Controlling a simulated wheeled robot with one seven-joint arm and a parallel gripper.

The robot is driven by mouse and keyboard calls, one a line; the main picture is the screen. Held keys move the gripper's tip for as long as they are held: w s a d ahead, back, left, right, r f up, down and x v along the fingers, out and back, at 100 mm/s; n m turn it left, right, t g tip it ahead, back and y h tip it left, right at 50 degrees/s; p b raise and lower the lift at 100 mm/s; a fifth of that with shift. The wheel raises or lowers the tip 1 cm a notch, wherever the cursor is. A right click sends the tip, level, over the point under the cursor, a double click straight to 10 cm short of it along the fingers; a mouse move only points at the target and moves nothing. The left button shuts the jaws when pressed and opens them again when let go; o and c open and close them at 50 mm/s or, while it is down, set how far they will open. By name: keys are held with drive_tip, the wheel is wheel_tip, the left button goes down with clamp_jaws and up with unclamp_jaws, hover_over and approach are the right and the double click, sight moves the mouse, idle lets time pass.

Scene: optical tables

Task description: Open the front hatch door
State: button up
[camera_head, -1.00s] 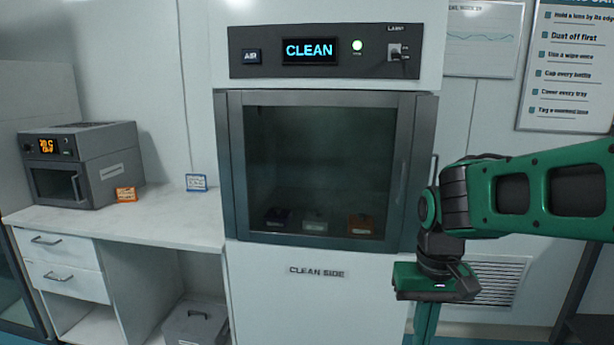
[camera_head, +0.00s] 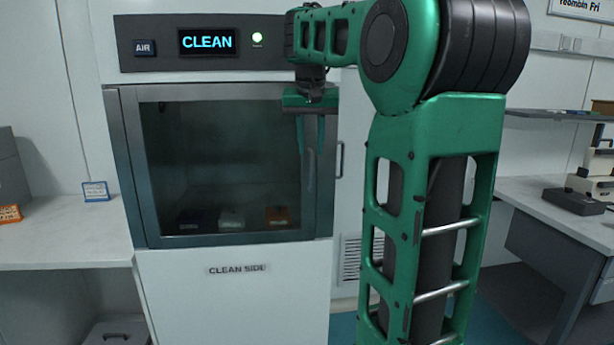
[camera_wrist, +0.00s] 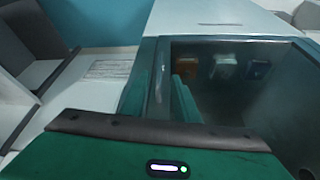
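The front hatch door (camera_head: 222,165) is a dark glass panel in a grey frame and is shut in the head view. Its vertical bar handle (camera_head: 309,178) is on the right part of the frame. The door's glass and frame (camera_wrist: 240,42) also show in the wrist view, with the handle (camera_wrist: 158,84) near the frame's edge. My gripper (camera_head: 310,147) points down in front of the door's upper right, close to the handle. Whether a finger touches the handle cannot be told.
Several small boxes, one of them orange (camera_head: 278,216), sit behind the glass. The panel (camera_head: 207,42) above reads CLEAN with a lit lamp. A side handle (camera_head: 340,160) is right of the cabinet. A counter (camera_head: 65,235) stands left and a desk (camera_head: 560,215) right.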

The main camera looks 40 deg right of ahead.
sight(311, 169)
drive_tip(key=x, duration=1)
drive_tip(key=shift+w+d+f, duration=0.15)
drive_tip(key=shift+w+d, duration=0.1)
drive_tip(key=shift+d, duration=0.05)
clamp_jaws()
